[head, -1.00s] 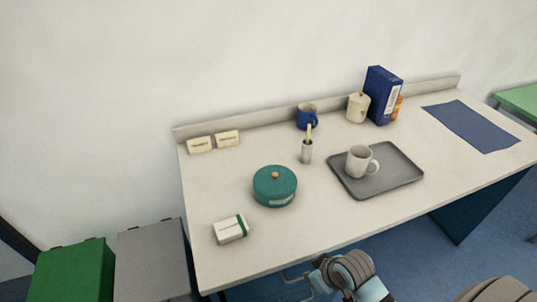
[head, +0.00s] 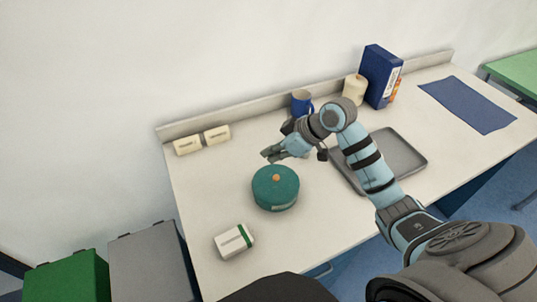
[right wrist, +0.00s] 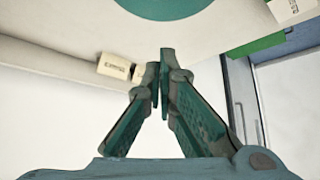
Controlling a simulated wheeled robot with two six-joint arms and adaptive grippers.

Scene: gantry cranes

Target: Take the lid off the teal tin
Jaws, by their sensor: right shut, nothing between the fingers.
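The round teal tin (head: 275,190) stands on the table with its lid on. The lid has a small orange knob (head: 276,177) at its middle. Part of the tin also shows at the top edge of the right wrist view (right wrist: 165,8). My right gripper (head: 268,155) is shut and empty, just behind the tin and apart from it, with its fingers pointing left. Its fingertips meet in the right wrist view (right wrist: 161,62). My left gripper is not in view.
My right arm hides the white mug and the brush cup. A grey tray (head: 408,155) lies to the right. A blue mug (head: 301,101), cream canister (head: 354,90) and blue box (head: 380,75) stand behind. A white-green box (head: 233,242) lies in front left; two cards (head: 188,145) stand back left.

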